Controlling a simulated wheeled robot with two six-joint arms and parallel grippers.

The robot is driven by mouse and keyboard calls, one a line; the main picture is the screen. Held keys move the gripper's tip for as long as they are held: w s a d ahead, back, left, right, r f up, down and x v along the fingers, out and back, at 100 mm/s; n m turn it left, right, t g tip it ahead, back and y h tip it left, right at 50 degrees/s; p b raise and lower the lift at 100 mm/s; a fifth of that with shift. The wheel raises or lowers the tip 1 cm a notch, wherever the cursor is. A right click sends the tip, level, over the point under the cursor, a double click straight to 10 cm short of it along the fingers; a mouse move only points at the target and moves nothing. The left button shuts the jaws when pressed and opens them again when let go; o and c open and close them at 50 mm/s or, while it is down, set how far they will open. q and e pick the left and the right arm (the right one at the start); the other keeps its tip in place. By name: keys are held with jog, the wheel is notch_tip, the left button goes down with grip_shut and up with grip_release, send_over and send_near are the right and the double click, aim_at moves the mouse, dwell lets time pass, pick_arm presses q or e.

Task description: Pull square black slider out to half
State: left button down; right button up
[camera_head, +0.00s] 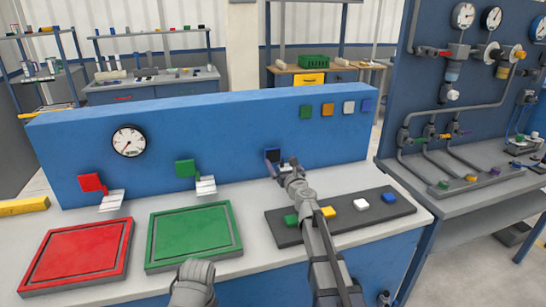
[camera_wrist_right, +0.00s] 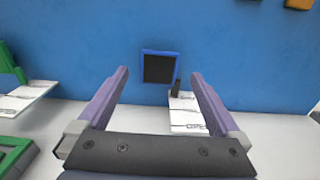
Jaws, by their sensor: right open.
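The square black slider (camera_wrist_right: 159,68), a black panel in a blue frame, is on the blue wall in the right wrist view. It shows in the head view (camera_head: 271,155) just beyond my right gripper (camera_head: 284,165). In the right wrist view the open, empty right gripper (camera_wrist_right: 158,82) has one purple finger on each side, and the slider appears between them, apart from both. A small dark upright piece (camera_wrist_right: 177,88) is at its lower right, above a white lettered plate (camera_wrist_right: 187,115). How far the slider is pulled out I cannot tell.
Red (camera_head: 91,182) and green (camera_head: 185,168) flaps with white plates are on the wall to the left. Red (camera_head: 78,252) and green (camera_head: 195,236) trays lie on the table. A dark board (camera_head: 390,209) with coloured blocks lies at right, partly behind my right arm.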

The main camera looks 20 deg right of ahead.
aim_at(273, 150)
jog(key=shift+r, duration=0.1)
jog(key=w, duration=0.7)
jog(key=shift+w+a, duration=0.15)
jog(key=shift+w, duration=0.2)
jog(key=shift+s, duration=0.1)
grip_shut()
dwell(0.5)
